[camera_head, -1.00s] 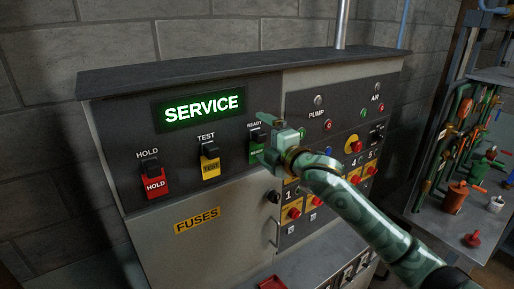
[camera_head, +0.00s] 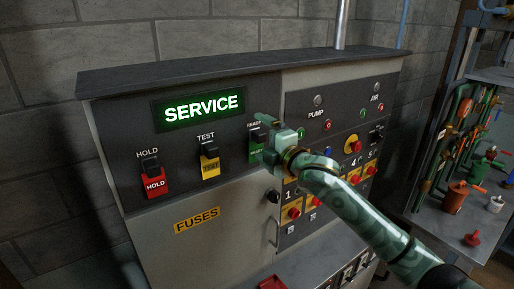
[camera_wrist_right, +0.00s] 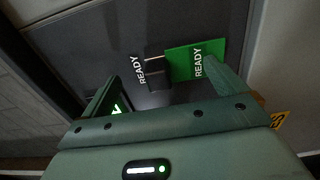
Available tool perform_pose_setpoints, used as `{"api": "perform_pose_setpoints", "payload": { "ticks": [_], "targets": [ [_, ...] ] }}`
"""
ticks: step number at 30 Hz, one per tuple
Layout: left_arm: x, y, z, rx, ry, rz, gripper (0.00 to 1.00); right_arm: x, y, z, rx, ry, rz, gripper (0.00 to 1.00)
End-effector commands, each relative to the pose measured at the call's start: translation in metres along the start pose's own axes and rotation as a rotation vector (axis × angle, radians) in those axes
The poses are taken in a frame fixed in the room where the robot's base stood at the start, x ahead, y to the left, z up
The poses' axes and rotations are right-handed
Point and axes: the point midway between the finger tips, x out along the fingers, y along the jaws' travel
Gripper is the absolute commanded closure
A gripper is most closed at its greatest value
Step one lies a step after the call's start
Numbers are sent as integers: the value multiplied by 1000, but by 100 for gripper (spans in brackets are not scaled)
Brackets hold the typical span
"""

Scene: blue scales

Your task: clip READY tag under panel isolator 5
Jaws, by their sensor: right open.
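The green READY tag (camera_head: 255,154) hangs from a dark holder under the READY label on the upper left panel. In the wrist view, the tag (camera_wrist_right: 193,62) hangs from a dark clip (camera_wrist_right: 154,72). My right gripper (camera_head: 266,136) is at the tag, partly covering it. In the wrist view, my right gripper (camera_wrist_right: 168,84) is open, with the clip between its fingers and one finger overlapping the tag's edge. Isolator 5 (camera_head: 371,170) has a red knob on the right panel, right of isolator 4 (camera_head: 355,180). My left gripper is out of view.
The red HOLD tag (camera_head: 155,185) and yellow TEST tag (camera_head: 210,165) hang to the left. A lit SERVICE sign (camera_head: 202,108) is above. My right forearm crosses the lower right panel, hiding some isolators. A bench with tools stands at the right.

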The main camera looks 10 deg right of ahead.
Motion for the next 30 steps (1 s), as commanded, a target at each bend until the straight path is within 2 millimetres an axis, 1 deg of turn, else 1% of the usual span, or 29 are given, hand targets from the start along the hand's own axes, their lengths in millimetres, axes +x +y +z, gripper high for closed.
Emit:
{"api": "perform_pose_setpoints", "payload": {
  "ticks": [1, 9, 25, 30],
  "targets": [
    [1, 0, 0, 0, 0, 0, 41, 0, -5, 0, 0, -1, -6, 0],
    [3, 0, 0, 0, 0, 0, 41, 0, -13, 0, 1, -1, -8, 0],
    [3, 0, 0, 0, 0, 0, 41, 0, -14, 0, 1, 0, -8, 0],
    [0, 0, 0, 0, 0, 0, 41, 0, -13, 0, 0, 0, -8, 0]
  ]
}}
